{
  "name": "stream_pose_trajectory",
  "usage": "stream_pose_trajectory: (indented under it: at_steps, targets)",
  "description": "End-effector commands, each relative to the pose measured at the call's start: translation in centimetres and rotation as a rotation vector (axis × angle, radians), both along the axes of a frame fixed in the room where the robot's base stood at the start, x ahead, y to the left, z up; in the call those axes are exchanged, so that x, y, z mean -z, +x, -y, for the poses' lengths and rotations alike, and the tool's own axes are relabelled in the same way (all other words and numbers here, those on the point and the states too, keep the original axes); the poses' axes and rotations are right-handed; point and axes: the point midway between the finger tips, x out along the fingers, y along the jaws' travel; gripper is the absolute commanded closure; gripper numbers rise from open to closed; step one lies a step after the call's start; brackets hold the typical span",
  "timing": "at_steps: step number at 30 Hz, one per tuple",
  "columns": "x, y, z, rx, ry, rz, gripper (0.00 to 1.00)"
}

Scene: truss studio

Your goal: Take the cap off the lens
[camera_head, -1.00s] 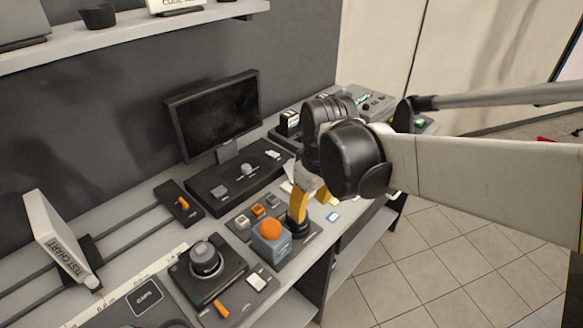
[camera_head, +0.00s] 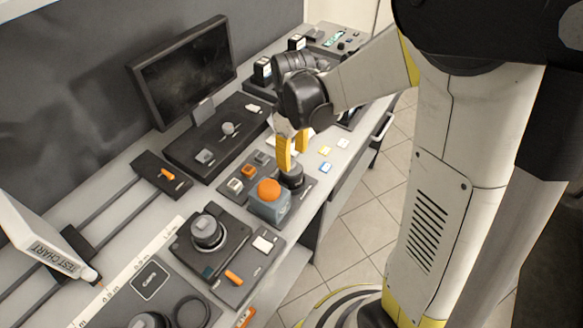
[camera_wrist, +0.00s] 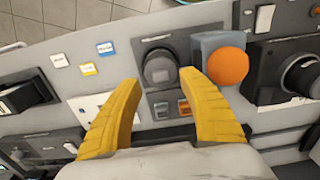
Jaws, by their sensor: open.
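A round, dark lens-like barrel with a grey top (camera_head: 207,230) stands upright on a black plate; its matching round part shows at the right edge of the wrist view (camera_wrist: 300,74). I cannot tell its cap from its body. A second short black cylinder (camera_head: 292,178) stands beside the orange button box; it also shows in the wrist view (camera_wrist: 160,68). My gripper (camera_head: 295,158) points down over this second cylinder, with its yellow fingers apart and empty. In the wrist view, the cylinder shows between and beyond the fingertips (camera_wrist: 156,78). Contact is not visible.
A blue-grey box with an orange dome (camera_head: 268,198) stands between the two cylinders. A black labelled tray (camera_head: 150,281) lies front left. A monitor (camera_head: 186,72) and a tilted test chart box (camera_head: 40,240) stand behind. Floor (camera_head: 345,230) is open beyond the counter's edge.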

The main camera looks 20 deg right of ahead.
Motion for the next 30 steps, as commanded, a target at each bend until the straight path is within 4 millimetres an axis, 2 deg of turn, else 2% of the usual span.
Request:
stream_pose_trajectory:
  at_steps: [1,3,6,13,14,15,17,18,29,30]
  targets:
    - [1.2,0.1,-0.1,-0.001,0.0,0.0,0.51]
    - [2.4,0.1,-0.2,0.0,0.0,0.0,0.51]
    - [3.5,0.1,-0.2,0.0,0.0,0.0,0.51]
    - [3.5,0.1,-0.2,0.0,0.0,0.0,0.51]
    - [3.5,0.1,-0.2,0.0,0.0,0.0,0.59]
    - [3.5,0.1,-0.2,0.0,0.0,0.0,0.71]
    - [3.5,0.1,-0.2,0.0,0.0,0.0,0.82]
    - [3.5,0.1,-0.2,0.0,0.0,0.0,0.94]
    - [3.4,0.1,-0.2,0.0,0.001,0.001,0.94]
    - [3.3,0.1,-0.2,0.0,0.001,0.001,0.97]
